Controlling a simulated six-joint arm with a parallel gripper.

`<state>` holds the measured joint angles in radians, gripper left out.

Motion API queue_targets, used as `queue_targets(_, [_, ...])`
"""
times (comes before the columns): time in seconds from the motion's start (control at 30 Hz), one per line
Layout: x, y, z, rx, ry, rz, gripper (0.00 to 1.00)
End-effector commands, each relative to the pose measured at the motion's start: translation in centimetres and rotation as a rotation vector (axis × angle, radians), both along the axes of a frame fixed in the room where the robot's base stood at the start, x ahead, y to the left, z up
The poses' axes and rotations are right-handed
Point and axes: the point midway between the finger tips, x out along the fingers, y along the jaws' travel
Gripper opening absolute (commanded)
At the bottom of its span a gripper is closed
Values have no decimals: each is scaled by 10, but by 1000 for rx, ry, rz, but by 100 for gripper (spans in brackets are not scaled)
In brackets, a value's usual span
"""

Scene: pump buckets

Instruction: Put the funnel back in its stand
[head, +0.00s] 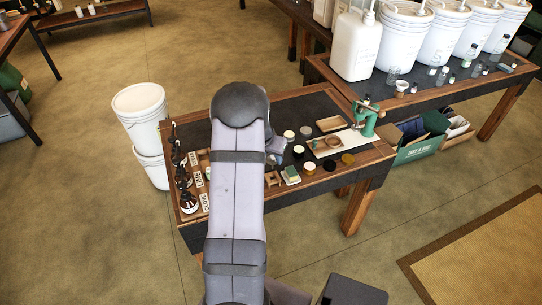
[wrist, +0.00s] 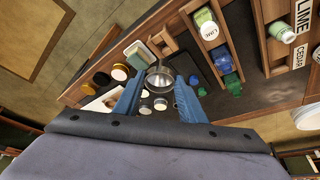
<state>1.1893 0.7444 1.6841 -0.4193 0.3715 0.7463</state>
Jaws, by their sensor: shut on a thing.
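In the wrist view a small shiny metal funnel (wrist: 159,79) sits between the two blue fingers of my gripper (wrist: 158,88), which is shut on it. The funnel is seen from above. A small wooden frame, which looks like the stand (wrist: 162,40), is on the table just beyond the funnel in that view. In the head view the wooden stand (head: 272,179) is near the table's front edge, right of my arm. My gripper (head: 275,151) shows only partly beside my arm there, and the funnel cannot be made out.
A sponge on a small tray (head: 291,175) is beside the stand. Several dark and yellow lidded jars (head: 309,168) stand to its right. Labelled bottles (wrist: 207,28) stand in a wooden rack in the wrist view. A green press (head: 366,118) is at the table's right end.

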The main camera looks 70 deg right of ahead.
Motion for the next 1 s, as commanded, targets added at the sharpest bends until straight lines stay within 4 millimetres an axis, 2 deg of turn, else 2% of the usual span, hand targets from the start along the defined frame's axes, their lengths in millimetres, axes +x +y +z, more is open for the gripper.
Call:
queue_targets(0.6, [0,0,-37,0,-1,0,20])
queue_targets(1.0, [0,0,-39,0,-1,0,20])
